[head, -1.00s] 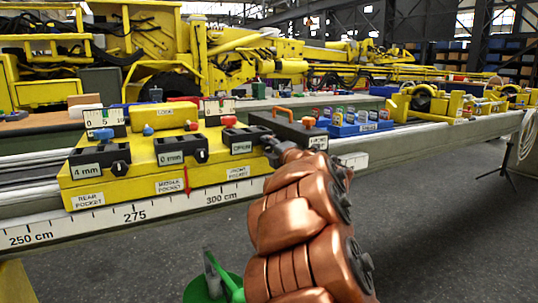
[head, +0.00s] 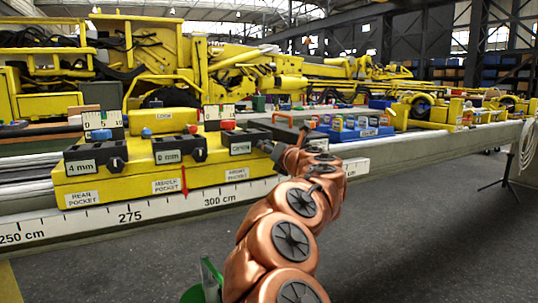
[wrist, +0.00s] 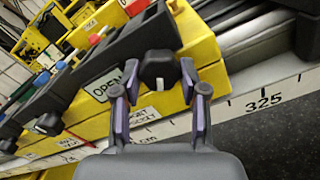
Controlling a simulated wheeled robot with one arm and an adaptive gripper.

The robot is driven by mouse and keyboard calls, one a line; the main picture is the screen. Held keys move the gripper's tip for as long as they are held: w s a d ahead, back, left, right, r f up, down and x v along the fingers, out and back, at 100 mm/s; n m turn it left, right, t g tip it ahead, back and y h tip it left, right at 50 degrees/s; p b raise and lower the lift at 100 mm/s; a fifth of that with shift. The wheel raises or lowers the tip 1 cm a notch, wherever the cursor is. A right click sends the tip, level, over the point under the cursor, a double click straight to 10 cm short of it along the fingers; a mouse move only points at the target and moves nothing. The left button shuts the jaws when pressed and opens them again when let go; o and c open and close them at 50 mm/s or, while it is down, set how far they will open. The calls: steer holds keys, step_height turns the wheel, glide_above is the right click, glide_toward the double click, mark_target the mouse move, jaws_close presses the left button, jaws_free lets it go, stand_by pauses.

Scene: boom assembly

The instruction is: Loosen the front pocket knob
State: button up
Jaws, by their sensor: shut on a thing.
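The front pocket is the rightmost of three dark blocks on the yellow carriage (head: 130,183), with an "OPEN" plate (head: 241,148) on its face. Its black knob (wrist: 158,68) sits at the block's right end, between the two fingers of my gripper (wrist: 155,82) in the wrist view. The gripper is shut on the knob, with one finger on either side. In the head view my gripper (head: 272,149) reaches the block's right end, and it hides the knob there. The front pocket label (head: 236,174) is below on the yellow face.
The middle pocket block (head: 180,150) reads 0 mm and the rear pocket block (head: 96,157) reads 4 mm. A scale rail (head: 130,216) runs along the front.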

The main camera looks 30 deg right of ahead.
steer(key=shift+f+n, duration=0.1)
steer(key=shift+n, duration=0.6)
steer(key=shift+b, duration=0.35)
steer(key=o, duration=1.1)
steer(key=shift+s, duration=0.15)
steer(key=s, duration=0.7)
steer(key=s+a, duration=0.1)
steer(key=s, duration=0.3)
steer(key=shift+s, duration=0.35)
